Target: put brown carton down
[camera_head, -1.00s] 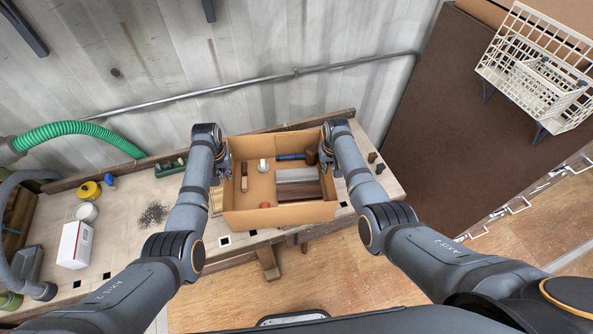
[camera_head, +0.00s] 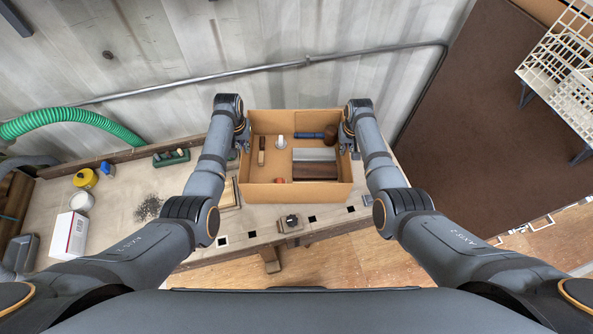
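The brown carton (camera_head: 320,194) is an open-topped box in the middle of the head view, over the wooden workbench (camera_head: 240,215). It looks level; I cannot tell whether its bottom touches the bench. Inside lie a wooden-handled tool (camera_head: 262,150), a white cylinder (camera_head: 281,142), a blue-handled mallet (camera_head: 310,135), a grey and dark brown block (camera_head: 314,163) and a small red item (camera_head: 280,180). My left gripper (camera_head: 243,142) is at the carton's left wall and my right gripper (camera_head: 348,144) at its right wall. Both appear shut on the walls; their fingertips are partly hidden.
On the bench's left stand a white box (camera_head: 68,235), a white tin (camera_head: 81,201), a yellow round item (camera_head: 85,178) and a dark pile of small pieces (camera_head: 148,207). A green plane-like tool (camera_head: 171,157) lies at the back. A small dark item (camera_head: 291,221) lies in front of the carton.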

